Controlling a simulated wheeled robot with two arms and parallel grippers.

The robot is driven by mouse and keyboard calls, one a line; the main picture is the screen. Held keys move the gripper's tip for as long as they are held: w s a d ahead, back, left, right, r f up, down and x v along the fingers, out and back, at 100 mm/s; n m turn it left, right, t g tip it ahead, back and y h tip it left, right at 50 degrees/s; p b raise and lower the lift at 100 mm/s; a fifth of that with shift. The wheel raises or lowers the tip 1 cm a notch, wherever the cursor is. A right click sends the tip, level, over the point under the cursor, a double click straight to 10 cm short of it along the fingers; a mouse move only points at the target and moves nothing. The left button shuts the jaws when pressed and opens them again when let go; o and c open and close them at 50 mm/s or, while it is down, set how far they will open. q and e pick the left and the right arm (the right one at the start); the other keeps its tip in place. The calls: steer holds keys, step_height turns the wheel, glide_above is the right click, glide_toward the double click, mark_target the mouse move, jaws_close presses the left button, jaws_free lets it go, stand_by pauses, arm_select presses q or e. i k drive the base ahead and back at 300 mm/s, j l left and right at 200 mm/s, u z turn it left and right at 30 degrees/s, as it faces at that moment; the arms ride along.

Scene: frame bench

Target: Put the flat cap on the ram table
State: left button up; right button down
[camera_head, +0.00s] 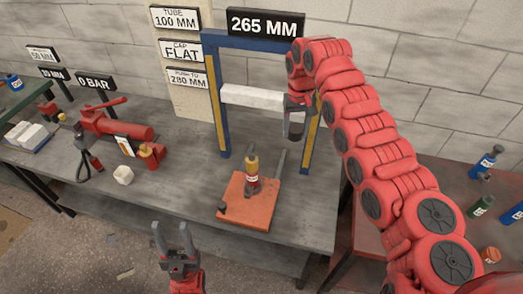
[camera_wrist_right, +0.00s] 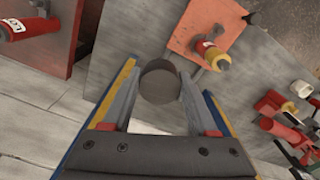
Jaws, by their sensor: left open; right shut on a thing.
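My right gripper (camera_head: 296,122) is shut on a dark grey round cap (camera_wrist_right: 159,82), held in the air in front of the blue frame's right side. Its face shows as a plain disc between the fingers in the right wrist view. The red-topped table (camera_head: 372,225) at the right, with several cylinders on it, looks like the ram table. It also shows in the right wrist view (camera_wrist_right: 40,62), apart from the cap. My right arm hides part of it in the head view. My left gripper (camera_head: 172,235) is open and empty before the grey bench's front edge.
On the grey bench (camera_head: 185,180), a red and yellow cylinder (camera_head: 252,178) stands on an orange plate (camera_head: 262,215) under the frame (camera_head: 219,105). A white beam (camera_head: 253,97) crosses the frame. A red pump (camera_head: 115,128) is left.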

mark_target(188, 193)
steer(key=i+j+z, duration=0.1)
steer(key=j+z, duration=0.2)
steer(key=j, duration=0.85)
steer(key=j+z, duration=0.3)
steer(key=j, duration=0.85)
